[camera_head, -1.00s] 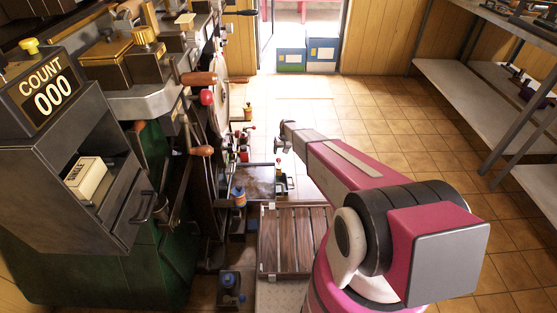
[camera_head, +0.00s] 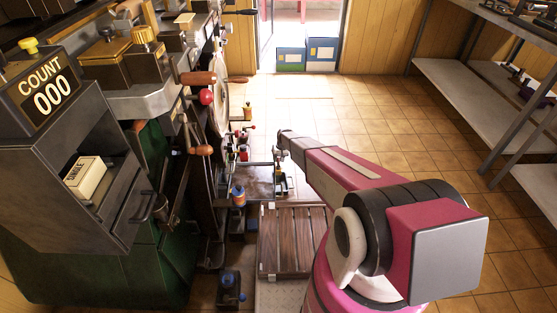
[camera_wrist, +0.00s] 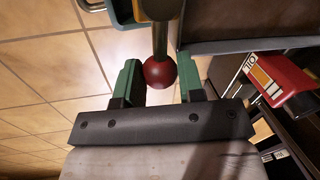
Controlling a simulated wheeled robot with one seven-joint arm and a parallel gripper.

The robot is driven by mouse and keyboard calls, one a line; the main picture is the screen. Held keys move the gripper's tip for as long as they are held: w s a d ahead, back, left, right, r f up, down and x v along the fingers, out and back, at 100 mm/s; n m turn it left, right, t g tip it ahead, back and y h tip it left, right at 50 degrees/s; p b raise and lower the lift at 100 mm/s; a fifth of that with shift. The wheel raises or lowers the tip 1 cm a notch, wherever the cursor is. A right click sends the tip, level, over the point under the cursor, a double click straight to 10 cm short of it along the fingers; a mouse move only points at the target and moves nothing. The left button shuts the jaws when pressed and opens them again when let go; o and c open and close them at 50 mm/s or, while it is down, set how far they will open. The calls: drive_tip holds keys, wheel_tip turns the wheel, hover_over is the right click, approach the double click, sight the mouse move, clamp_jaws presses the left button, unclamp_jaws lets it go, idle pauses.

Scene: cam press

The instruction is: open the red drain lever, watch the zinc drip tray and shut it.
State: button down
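In the wrist view a dark red ball knob (camera_wrist: 160,72) sits on the end of a brownish rod, which I take for the drain lever. My gripper (camera_wrist: 162,86) has two green fingers, spread apart, one on each side of the knob. The gap looks only a little wider than the knob, and I cannot tell whether either finger touches it. In the head view my gripper (camera_head: 281,158) hangs low beside the press, too small to read. A shallow grey tray (camera_head: 262,185) with a brownish bottom, probably the drip tray, lies just left of it on the floor.
The press with its counter (camera_head: 45,92) reading 000 fills the left. A slatted wooden board (camera_head: 292,240) lies before the tray. Several small bottles and fittings stand along the press foot. A shelf rack (camera_head: 500,105) stands right. Tiled floor between is clear.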

drive_tip(key=s+d+m+t+h, duration=0.1)
drive_tip(key=s+d+m, duration=0.3)
drive_tip(key=m, duration=0.9)
drive_tip(key=shift+d+t, duration=0.6)
drive_tip(key=shift+d, duration=0.15)
drive_tip(key=shift+m, duration=0.3)
drive_tip(key=c, duration=0.8)
unclamp_jaws()
drive_tip(key=shift+o, duration=0.2)
